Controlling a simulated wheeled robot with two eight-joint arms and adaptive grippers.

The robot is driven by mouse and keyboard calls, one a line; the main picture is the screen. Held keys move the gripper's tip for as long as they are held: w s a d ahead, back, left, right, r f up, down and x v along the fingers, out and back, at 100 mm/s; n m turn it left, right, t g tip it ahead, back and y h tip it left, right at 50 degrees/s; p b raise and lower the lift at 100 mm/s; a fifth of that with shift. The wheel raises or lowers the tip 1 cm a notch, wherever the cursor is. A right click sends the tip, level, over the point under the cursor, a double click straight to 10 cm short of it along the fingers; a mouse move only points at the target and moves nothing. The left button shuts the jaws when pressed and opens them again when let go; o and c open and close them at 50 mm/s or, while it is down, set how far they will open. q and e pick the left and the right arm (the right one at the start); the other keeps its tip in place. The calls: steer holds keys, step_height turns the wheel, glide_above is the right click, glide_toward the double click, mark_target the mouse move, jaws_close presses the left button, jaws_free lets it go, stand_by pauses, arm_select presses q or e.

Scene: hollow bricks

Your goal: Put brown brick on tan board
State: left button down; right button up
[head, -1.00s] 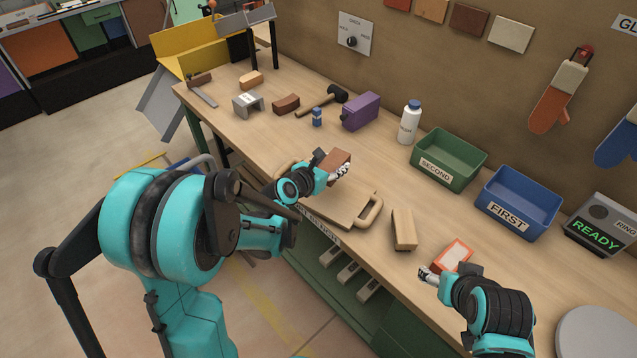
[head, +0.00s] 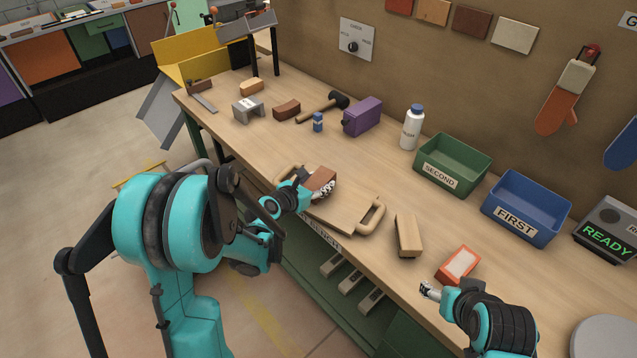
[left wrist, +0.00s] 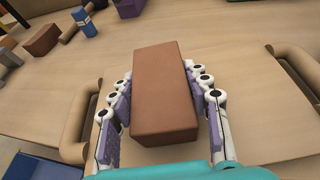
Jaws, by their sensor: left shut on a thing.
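The brown brick (head: 320,179) is held in my left gripper (head: 322,188) above the tan board (head: 343,213). In the left wrist view the brick (left wrist: 163,90) sits between the two sets of purple-padded fingers, with the board (left wrist: 255,125) beneath it. The board lies at the bench's front edge, with a loop handle at each end. Whether the brick touches the board cannot be told. My right gripper (head: 429,290) is empty near the front edge, beside an orange-framed pale block; its jaw opening is too small to judge.
A tan block (head: 408,235) and the orange-framed block (head: 458,264) lie right of the board. Green (head: 452,180) and blue (head: 515,226) bins stand behind. A white bottle (head: 411,128), purple box (head: 362,117), mallet and several small blocks occupy the back left. Bench behind the board is clear.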

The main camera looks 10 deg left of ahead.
arm_select(q)
steer(key=c, duration=0.7)
jaws_free()
steer(key=shift+f, duration=0.1)
steer(key=shift+c, duration=0.2)
steer(key=shift+r, duration=0.2)
steer(key=s+r+m+g+y+p, duration=0.1)
steer(key=s+r+m+g+y, duration=0.1)
steer(key=s+m, duration=1.2)
steer(key=s+a+r+m+g+y+p, duration=0.1)
steer(key=s+r+m, duration=0.5)
steer(key=s+m, duration=0.8)
steer(key=m+g+y+p, duration=0.1)
steer(key=m+g, duration=0.1)
steer(key=m, duration=0.2)
steer(key=shift+s+a+r+g+y+p, duration=0.15)
steer(key=shift+s+a+g+y+p, duration=0.15)
steer(key=shift+s+g, duration=0.1)
